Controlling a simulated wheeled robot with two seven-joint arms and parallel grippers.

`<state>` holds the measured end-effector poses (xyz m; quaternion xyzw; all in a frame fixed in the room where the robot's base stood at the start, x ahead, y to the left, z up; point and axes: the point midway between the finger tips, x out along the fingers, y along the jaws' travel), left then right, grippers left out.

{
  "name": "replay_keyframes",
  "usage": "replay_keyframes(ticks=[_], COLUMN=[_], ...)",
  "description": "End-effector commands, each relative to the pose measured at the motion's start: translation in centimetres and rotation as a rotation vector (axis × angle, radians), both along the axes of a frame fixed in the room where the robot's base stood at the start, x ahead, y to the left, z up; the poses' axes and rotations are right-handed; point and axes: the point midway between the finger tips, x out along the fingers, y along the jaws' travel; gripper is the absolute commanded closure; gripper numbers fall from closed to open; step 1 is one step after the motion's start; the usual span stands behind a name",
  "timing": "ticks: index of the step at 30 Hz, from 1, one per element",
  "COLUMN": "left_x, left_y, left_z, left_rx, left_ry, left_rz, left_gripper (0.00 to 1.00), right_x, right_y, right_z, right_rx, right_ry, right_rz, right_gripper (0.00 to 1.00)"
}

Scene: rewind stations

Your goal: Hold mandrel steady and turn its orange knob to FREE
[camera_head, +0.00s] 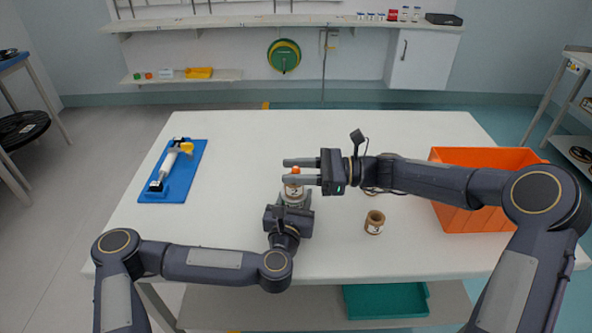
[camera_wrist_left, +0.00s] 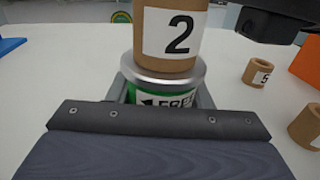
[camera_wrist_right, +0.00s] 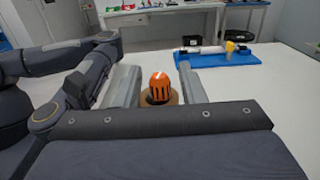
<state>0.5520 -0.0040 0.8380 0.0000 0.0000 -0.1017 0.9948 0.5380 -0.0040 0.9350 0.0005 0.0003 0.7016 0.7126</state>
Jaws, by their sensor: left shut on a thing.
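The mandrel stands upright on the white table, carrying a brown cardboard core with a white label "2" (camera_wrist_left: 170,35). Below the core are a metal collar (camera_wrist_left: 168,82) and a green band with a white FREE label (camera_wrist_left: 170,98). My left gripper (camera_head: 290,204) is shut around this lower part. The orange knob (camera_wrist_right: 160,87) tops the mandrel and also shows in the head view (camera_head: 296,170). My right gripper (camera_head: 286,170) reaches in horizontally from the right. Its fingers are open, one on each side of the knob, with visible gaps. The knob's pointer setting cannot be read.
A loose cardboard core (camera_head: 374,223) stands right of the mandrel. Behind it, another core is partly hidden by my right arm. An orange crate (camera_head: 470,218) stands at the table's right. A blue tray (camera_head: 190,178) with a white tool lies at the left. The far table middle is clear.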

Motion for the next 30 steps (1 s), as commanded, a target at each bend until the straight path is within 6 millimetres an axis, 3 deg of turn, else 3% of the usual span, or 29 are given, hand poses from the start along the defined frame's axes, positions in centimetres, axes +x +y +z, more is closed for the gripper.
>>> replay_keyframes(ticks=[4,12,23,30], left_x=[0.0,0.0,0.0,-0.02], left_y=[0.01,0.01,0.01,-0.02], left_z=[-0.03,-0.03,-0.03,-0.04], left_rx=[0.0,0.0,0.0,-0.001], left_ry=[0.001,0.001,0.001,0.001], left_rz=[0.0,0.0,0.0,-0.001], left_gripper=[0.84,0.84,0.84,0.84], right_x=[0.0,0.0,-0.03,-0.15], right_y=[-0.01,-0.04,-0.02,0.0], right_z=[-0.01,-0.01,0.09,0.19], right_rx=[0.0,0.0,0.005,0.007], right_ry=[0.0,0.0,-0.001,-0.001], right_rz=[0.0,0.0,-0.047,-0.195], right_gripper=[0.66,1.0,1.0,1.0])
